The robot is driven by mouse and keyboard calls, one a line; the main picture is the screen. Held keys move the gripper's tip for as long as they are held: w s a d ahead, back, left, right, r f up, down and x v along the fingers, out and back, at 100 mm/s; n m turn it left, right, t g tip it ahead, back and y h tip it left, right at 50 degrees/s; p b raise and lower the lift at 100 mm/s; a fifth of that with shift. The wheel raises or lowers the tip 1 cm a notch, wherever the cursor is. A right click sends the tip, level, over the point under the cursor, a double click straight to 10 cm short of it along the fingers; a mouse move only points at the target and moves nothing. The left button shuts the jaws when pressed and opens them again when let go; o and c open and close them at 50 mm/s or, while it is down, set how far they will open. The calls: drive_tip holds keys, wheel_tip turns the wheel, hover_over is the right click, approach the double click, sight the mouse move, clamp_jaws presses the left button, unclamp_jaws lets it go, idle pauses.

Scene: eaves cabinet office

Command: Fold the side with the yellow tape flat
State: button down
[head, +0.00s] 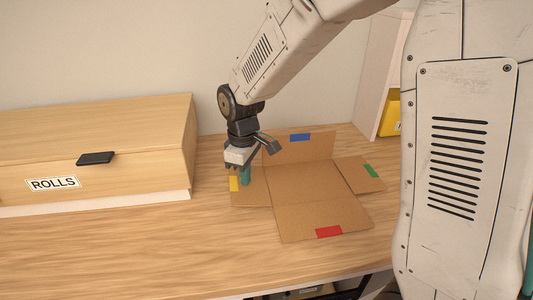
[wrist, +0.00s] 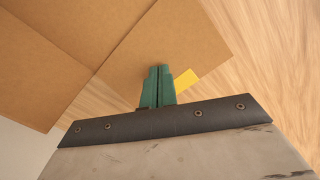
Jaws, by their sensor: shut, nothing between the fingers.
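An unfolded brown cardboard box (head: 315,195) lies on the wooden desk. Its left side with the yellow tape (head: 234,184) looks low, close to the desk; the exact angle is hard to tell. The yellow tape also shows in the wrist view (wrist: 186,79). My gripper (head: 245,180) is above that left side, with its green fingers pointing down and together, and nothing between them. In the wrist view the fingertips (wrist: 159,70) are over the taped flap (wrist: 180,40), beside the tape. Whether they touch it is unclear.
The back side with blue tape (head: 300,138) stands up. The right side with green tape (head: 371,171) and the front with red tape (head: 328,232) lie low. A wooden ROLLS box (head: 120,140) stands left. Desk space in front is clear.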

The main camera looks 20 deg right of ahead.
drive_tip(key=shift+f, duration=0.55)
wheel_tip(320, 180, up, 10)
idle(0.6)
idle(0.3)
drive_tip(key=s+d+r+m, duration=0.1)
drive_tip(key=s+d+m, duration=0.2)
drive_tip(key=s, duration=0.5)
drive_tip(key=s+d+r+m+t, duration=0.1)
drive_tip(key=s+d+r+m, duration=0.1)
drive_tip(key=s, duration=0.7)
drive_tip(key=s+d+r+m, duration=0.2)
drive_tip(key=s+d+m, duration=0.2)
drive_tip(key=s+d, duration=0.2)
drive_tip(key=s, duration=0.2)
drive_tip(key=shift+s+d+r+m, duration=0.15)
drive_tip(key=shift+s+r+m, duration=0.05)
drive_tip(key=shift+s+m, duration=0.2)
